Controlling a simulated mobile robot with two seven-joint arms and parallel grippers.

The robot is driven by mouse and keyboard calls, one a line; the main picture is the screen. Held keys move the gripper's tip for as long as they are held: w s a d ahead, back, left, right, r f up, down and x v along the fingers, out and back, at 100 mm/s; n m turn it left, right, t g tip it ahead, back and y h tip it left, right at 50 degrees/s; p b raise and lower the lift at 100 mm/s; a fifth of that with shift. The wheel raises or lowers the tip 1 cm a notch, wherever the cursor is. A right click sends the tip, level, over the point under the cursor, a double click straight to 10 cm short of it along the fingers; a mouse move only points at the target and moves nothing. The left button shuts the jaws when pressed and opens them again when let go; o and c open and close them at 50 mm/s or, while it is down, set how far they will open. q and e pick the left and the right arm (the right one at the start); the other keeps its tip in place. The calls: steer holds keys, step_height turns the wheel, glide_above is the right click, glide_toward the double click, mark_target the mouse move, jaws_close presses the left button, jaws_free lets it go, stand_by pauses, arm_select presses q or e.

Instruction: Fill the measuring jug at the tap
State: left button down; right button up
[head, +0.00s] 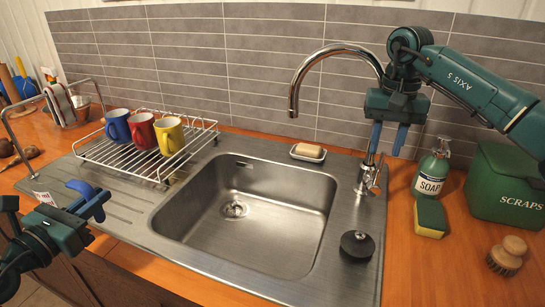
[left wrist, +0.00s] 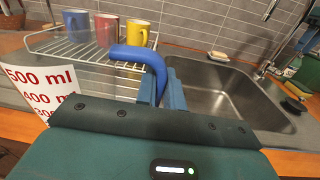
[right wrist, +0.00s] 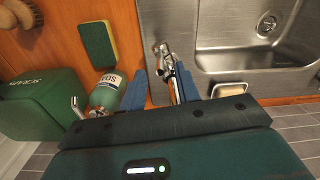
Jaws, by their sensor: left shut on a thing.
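The measuring jug shows by its white panel with red ml marks (left wrist: 48,90) and its blue handle (left wrist: 140,55) in the left wrist view. My left gripper (head: 92,205) is shut on the handle, at the left end of the draining board. The rest of the jug is hard to make out. The tap (head: 335,50) arches over the right side of the sink (head: 235,225); I see no water at its spout. My right gripper (head: 386,150) points down just above the tap's base and lever (right wrist: 172,72), with its fingers apart; I cannot tell whether they touch it.
A wire rack (head: 125,157) with blue, red and yellow mugs stands left of the sink. Soap in a dish (head: 308,152) sits behind the basin. A soap bottle (head: 432,170), sponge (head: 430,217), scraps bin (head: 505,185) and brush (head: 507,255) stand right. The basin is empty.

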mark_target(375, 185)
step_height(375, 185, down, 7)
stand_by(0.3)
steer(key=shift+c, duration=0.5)
jaws_close()
